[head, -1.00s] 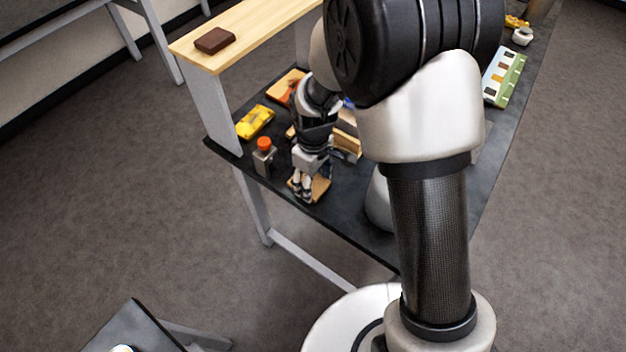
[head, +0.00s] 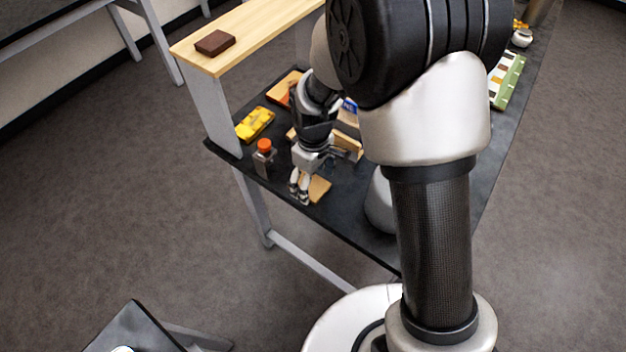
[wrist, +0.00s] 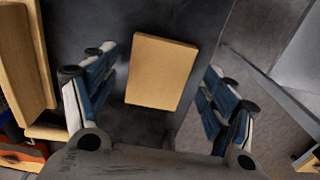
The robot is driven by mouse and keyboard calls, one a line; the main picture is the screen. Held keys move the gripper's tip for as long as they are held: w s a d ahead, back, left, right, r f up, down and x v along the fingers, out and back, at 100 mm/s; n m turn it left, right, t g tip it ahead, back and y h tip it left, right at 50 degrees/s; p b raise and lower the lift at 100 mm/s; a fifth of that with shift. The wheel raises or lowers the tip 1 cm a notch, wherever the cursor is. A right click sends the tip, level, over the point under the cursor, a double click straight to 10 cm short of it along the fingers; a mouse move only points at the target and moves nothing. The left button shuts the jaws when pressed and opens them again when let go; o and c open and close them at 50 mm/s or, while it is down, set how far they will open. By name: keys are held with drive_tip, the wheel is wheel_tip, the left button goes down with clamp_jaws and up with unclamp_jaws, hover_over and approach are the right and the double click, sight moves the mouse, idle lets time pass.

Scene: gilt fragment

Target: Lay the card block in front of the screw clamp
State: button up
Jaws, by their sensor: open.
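A flat tan block (head: 319,188), which I take to be the card block, lies on the dark tabletop near its front edge. In the wrist view the tan block (wrist: 162,72) lies between my spread fingers, with dark gaps on both sides. My gripper (head: 300,192) is open and points down beside the block in the head view, partly covering it. I cannot make out the screw clamp for certain; a small blue piece (head: 350,105) shows partly behind my arm.
An orange-capped bottle (head: 264,152) stands left of my gripper, with a yellow object (head: 255,123) behind it. A wooden piece (wrist: 22,65) lies left of the fingers in the wrist view. A raised wooden shelf (head: 240,38) holds a brown block (head: 214,42).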

wheel_tip(320, 180, up, 11)
drive_tip(key=p, duration=0.3)
wheel_tip(320, 180, up, 12)
drive_tip(key=m+t, duration=0.2)
drive_tip(key=m, duration=0.2)
hover_over(313, 186)
drive_tip(key=s+d, duration=0.7)
drive_tip(key=s+d+r+m+t, duration=0.1)
drive_tip(key=s+d+r+m, duration=0.1)
drive_tip(key=s, duration=0.4)
drive_tip(key=s+d+r+m+t, duration=0.1)
drive_tip(key=s+d+r+m, duration=0.2)
drive_tip(key=s, duration=0.3)
drive_tip(key=shift+s+d+r+m+t, duration=0.15)
drive_tip(key=shift+s+d+m+t, duration=0.2)
drive_tip(key=shift+m, duration=0.35)
